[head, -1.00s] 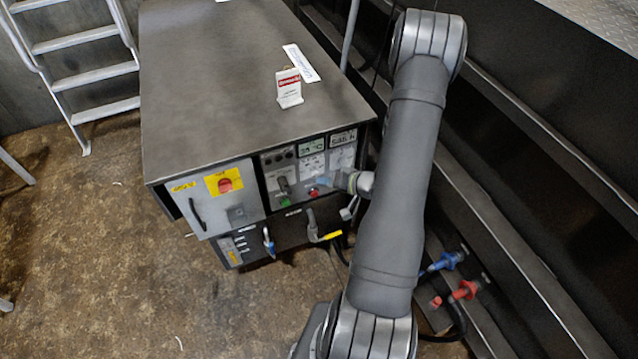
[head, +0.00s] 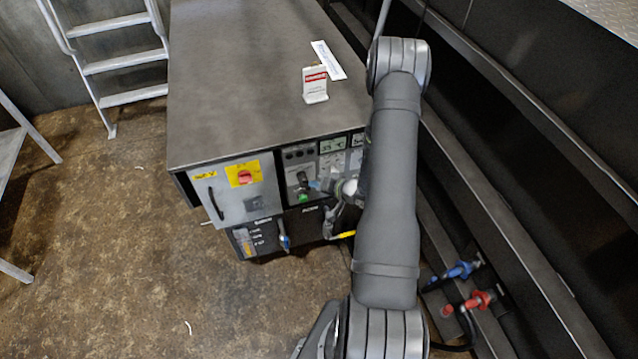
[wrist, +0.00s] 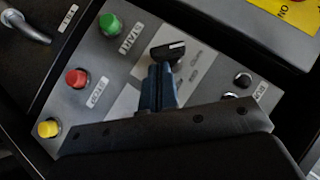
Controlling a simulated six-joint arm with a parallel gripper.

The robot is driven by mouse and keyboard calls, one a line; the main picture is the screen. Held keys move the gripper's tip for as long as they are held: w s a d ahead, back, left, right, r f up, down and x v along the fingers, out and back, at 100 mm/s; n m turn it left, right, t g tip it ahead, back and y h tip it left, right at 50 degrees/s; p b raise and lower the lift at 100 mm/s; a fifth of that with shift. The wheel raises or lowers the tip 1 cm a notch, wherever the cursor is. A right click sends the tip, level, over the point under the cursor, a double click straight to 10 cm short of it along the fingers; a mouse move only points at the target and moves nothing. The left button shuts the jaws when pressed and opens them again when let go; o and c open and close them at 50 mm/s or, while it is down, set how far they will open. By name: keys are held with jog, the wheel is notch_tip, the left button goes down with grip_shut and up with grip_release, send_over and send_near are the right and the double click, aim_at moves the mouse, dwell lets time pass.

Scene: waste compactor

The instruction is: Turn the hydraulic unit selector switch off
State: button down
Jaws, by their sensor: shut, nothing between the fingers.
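The selector switch, a black knob with a pale pointer line, sits on the grey control panel in the wrist view (wrist: 172,51). In the head view its small dark knob (head: 302,178) shows above the green button. My gripper (wrist: 160,68) has its blue fingers shut together with nothing held. The fingertips are right at the knob's lower left side in the wrist view and hide part of it. I cannot tell whether they touch it. In the head view my gripper (head: 315,185) is just right of the knob, in front of the panel.
A red rotary switch on a yellow plate (head: 245,175) is on the cabinet's left.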

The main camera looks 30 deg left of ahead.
aim_at(310, 189)
jog(key=shift+f, duration=0.1)
jog(key=m+y, duration=0.1)
jog(key=f+m+g+y, duration=0.1)
jog(key=y, duration=0.1)
jog(key=f+m+g+y, duration=0.1)
jog(key=m+y, duration=0.1)
jog(key=shift+s+a+f, duration=0.2)
jog(key=shift+s+a, duration=0.05)
dwell(0.5)
jog(key=shift+s+f, duration=0.1)
jog(key=shift+f, duration=0.05)
dwell(0.5)
